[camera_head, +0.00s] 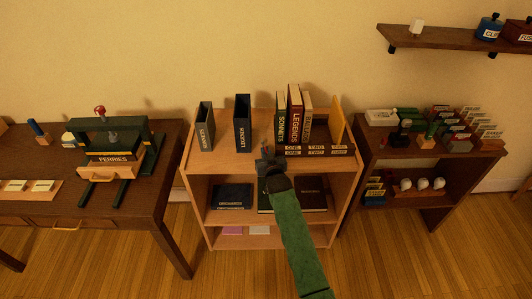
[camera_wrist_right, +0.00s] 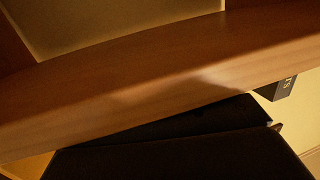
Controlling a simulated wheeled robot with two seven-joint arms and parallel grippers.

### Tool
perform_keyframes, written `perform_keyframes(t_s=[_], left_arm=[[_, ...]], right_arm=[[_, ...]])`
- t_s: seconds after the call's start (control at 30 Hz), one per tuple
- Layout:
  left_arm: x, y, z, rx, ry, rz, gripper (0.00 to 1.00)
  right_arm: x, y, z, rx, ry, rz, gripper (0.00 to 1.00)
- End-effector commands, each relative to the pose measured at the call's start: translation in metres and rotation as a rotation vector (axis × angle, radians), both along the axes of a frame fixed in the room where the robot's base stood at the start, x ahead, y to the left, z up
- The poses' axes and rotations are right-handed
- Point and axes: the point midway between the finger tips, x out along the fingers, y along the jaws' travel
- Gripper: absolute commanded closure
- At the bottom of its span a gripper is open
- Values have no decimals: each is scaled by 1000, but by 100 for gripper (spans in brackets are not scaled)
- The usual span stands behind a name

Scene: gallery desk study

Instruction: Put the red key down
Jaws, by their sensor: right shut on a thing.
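My right gripper (camera_head: 268,156) is in the middle of the head view, over the front part of the small bookcase's top (camera_head: 220,160). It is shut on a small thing. A little reddish colour shows at the fingertips, in keeping with the red key, but its shape is too small to make out. In the right wrist view the dark gripper (camera_wrist_right: 185,150) fills the bottom, close to a wooden edge (camera_wrist_right: 160,90), and the key cannot be seen there. I cannot tell whether the key touches the wood. My left gripper is not in view.
Dark binders (camera_head: 242,124) and upright books (camera_head: 294,118) stand behind the gripper on the bookcase top. A desk with a green press (camera_head: 108,130) is at left. A low shelf with small items (camera_head: 430,143) is at right. The top's front left is bare.

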Motion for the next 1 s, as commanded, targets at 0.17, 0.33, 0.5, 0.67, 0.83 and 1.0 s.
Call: perform_keyframes(t_s=[0.17, 0.33, 0.5, 0.67, 0.83, 1.0], left_arm=[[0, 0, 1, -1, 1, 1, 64], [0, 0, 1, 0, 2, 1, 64], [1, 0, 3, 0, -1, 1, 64], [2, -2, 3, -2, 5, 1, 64], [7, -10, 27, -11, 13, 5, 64], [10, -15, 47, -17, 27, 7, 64]], right_arm=[[0, 0, -1, 0, 1, 0, 71], [0, 0, -1, 0, 0, 0, 71], [0, 0, 2, 0, 0, 0, 71], [-16, -4, 0, 0, 2, 0, 71], [-46, -11, 3, 1, 1, 0, 71], [-77, -18, 8, 0, 1, 0, 71]])
